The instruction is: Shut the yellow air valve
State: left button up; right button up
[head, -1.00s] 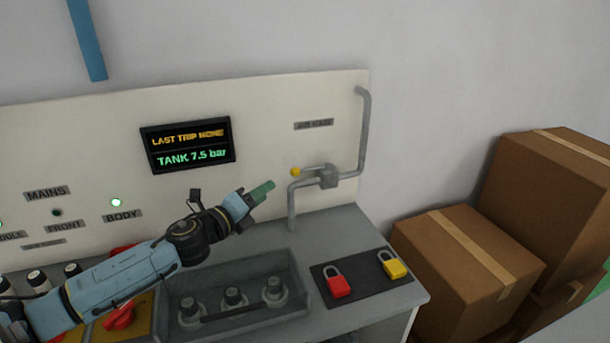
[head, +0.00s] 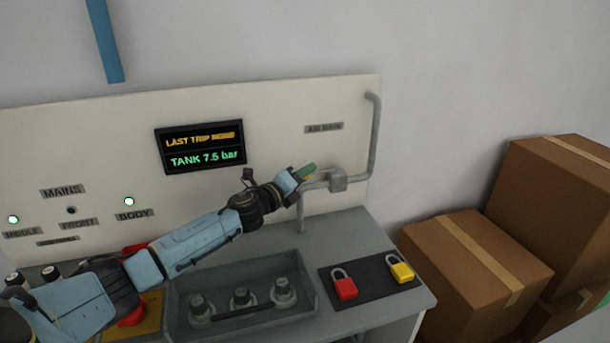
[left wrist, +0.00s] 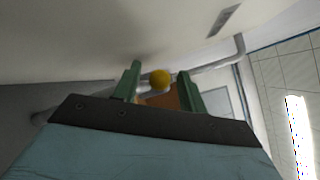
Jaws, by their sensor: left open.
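The air valve sits on a grey pipe at the right of the panel, with its grey valve body (head: 338,182) showing in the head view. In the head view my gripper hides that knob. My left gripper (head: 305,173) is open at the lever end of the valve, and it also shows in the left wrist view (left wrist: 160,88). I cannot tell whether the fingers touch the knob. My right gripper is not in view.
The grey pipe (head: 374,140) rises along the panel's right edge. Below are a grey tray (head: 178,318) with several knobs, and a dark mat (head: 368,284) with a red padlock (head: 345,289) and a yellow padlock (head: 402,272). Cardboard boxes (head: 470,262) stand at right.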

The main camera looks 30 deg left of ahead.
pick_arm(q)
jog(key=shift+w+d, duration=0.1)
jog(key=shift+w, duration=0.4)
grip_shut()
